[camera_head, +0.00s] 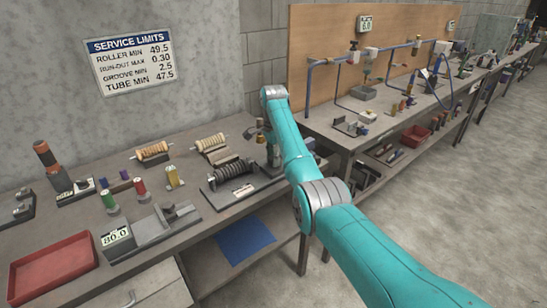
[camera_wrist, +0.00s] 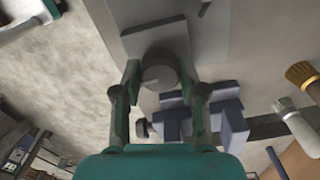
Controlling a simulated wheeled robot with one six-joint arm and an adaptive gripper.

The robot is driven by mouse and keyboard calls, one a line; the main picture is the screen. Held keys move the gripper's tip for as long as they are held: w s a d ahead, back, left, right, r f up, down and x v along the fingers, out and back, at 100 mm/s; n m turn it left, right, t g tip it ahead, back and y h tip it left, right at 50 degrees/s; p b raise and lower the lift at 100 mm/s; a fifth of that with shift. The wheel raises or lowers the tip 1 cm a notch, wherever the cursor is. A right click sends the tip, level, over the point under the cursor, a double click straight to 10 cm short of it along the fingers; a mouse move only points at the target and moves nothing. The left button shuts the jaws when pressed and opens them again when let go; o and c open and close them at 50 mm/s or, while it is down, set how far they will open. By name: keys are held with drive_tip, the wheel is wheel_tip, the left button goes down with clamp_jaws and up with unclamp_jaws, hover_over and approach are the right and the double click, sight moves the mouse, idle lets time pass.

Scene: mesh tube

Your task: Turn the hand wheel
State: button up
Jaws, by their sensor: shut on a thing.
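The hand wheel (camera_wrist: 157,78) shows in the wrist view as a round grey disc. My gripper (camera_wrist: 158,71) has one finger on each side of it and is shut on it. In the head view my gripper (camera_head: 272,152) reaches down at the right end of a machine with a dark ribbed roller (camera_head: 233,171) on a base plate.
A red tray (camera_head: 53,268), spools (camera_head: 152,151) and small colored cylinders stand on the bench left of the machine. Blue-grey blocks (camera_wrist: 231,122) lie close to my right finger in the wrist view. Brushes (camera_wrist: 302,75) are farther right. A second bench stands behind.

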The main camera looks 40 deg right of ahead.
drive_tip(key=m, duration=0.6)
drive_tip(key=shift+m, duration=0.3)
drive_tip(key=m, duration=0.5)
drive_tip(key=shift+m, duration=0.3)
drive_tip(key=o, duration=1.1)
drive_tip(key=shift+o, duration=0.2)
drive_tip(key=shift+r, duration=3.7)
